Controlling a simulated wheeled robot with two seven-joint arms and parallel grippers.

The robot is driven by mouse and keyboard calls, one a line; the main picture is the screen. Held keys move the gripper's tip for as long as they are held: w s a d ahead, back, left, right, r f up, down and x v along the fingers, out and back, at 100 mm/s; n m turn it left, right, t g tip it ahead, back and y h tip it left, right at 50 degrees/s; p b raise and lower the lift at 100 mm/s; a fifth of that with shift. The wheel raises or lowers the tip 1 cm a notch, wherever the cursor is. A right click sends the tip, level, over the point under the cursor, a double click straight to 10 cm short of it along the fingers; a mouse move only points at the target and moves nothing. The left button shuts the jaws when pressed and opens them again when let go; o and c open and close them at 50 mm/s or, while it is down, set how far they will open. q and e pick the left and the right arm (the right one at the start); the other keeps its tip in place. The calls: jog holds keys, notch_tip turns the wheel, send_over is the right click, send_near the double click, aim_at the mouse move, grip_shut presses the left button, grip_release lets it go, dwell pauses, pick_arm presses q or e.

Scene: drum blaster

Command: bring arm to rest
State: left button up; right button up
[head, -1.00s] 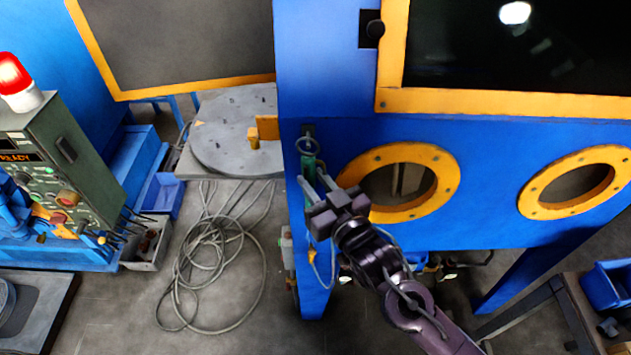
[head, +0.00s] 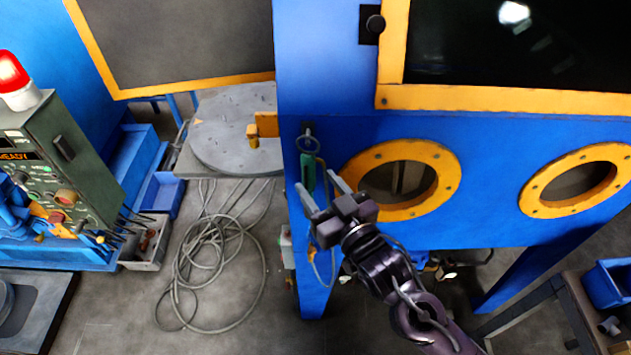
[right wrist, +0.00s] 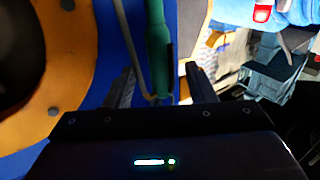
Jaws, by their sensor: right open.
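My right arm reaches in from the lower right of the head view. Its gripper (head: 319,183) is open and empty, its fingers spread just in front of the blue cabinet post. A green-handled tool (head: 307,172) hangs upright from a hook on that post, just beyond the fingertips. In the right wrist view the green handle (right wrist: 157,45) stands between the two dark fingers, apart from the palm. Whether a fingertip touches it I cannot tell. My left gripper is not in view.
The blue cabinet has yellow-ringed ports (head: 402,180) close to the right of my gripper. A round grey turntable (head: 235,135) stands to the left. A coiled hose (head: 215,250) lies on the floor. A green control box (head: 70,150) with a red lamp stands far left.

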jog(key=b+v, duration=0.2)
jog(key=v, duration=0.4)
jog(key=d+f+m+g+h, duration=0.15)
jog(key=d+f, duration=0.35)
jog(key=f, duration=0.7)
jog(key=d+f+g+h, duration=0.2)
jog(key=d+f+h, duration=0.15)
jog(key=f, duration=0.95)
jog(key=d+f+g+h, duration=0.2)
jog(key=d+f, duration=0.3)
jog(key=f, duration=0.7)
jog(key=s+d+f+m+g+h, duration=0.15)
jog(key=s+d+f+g, duration=0.3)
jog(key=s+f, duration=0.85)
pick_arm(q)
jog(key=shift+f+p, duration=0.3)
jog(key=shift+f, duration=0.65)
pick_arm(e)
jog(key=s+f+g, duration=0.2)
jog(key=s+f, duration=0.3)
jog(key=s, duration=0.5)
jog(key=s+f+g, duration=0.2)
jog(key=s+f, duration=0.4)
jog(key=s, duration=0.3)
jog(key=shift+s+d+m+g, duration=0.3)
jog(key=shift+s+d, duration=0.05)
jog(key=shift+d, duration=0.05)
jog(key=shift+h, duration=0.25)
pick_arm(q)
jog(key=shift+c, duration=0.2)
